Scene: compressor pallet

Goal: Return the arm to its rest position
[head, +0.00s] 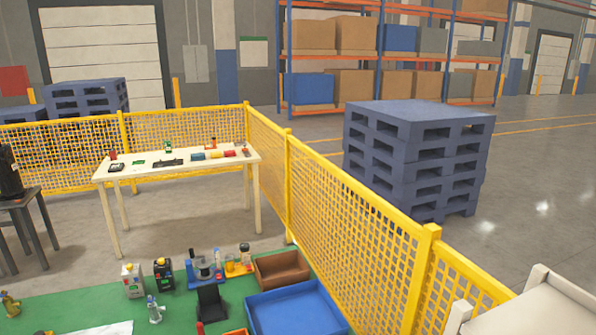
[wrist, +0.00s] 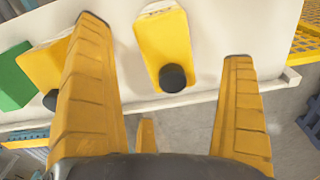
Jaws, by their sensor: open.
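In the wrist view, my gripper (wrist: 165,40) shows two yellow ridged fingers spread wide apart with nothing held between them. Beyond the fingertips is a pale panel or tabletop (wrist: 215,25). On it is a yellow piece with a round black knob (wrist: 160,45), which appears between the fingers from this angle. A second yellow piece (wrist: 45,65) with a black knob is partly hidden behind the left finger. A green block (wrist: 12,78) is at the left edge. My arm and gripper do not show in the head view.
A green-topped bench (head: 100,300) in front carries bottles, small tools, a brown bin (head: 282,268) and a blue tray (head: 295,308). Yellow mesh fencing (head: 350,220) runs along the right. Beyond are a white table (head: 135,172) with small items and stacked blue pallets (head: 415,150).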

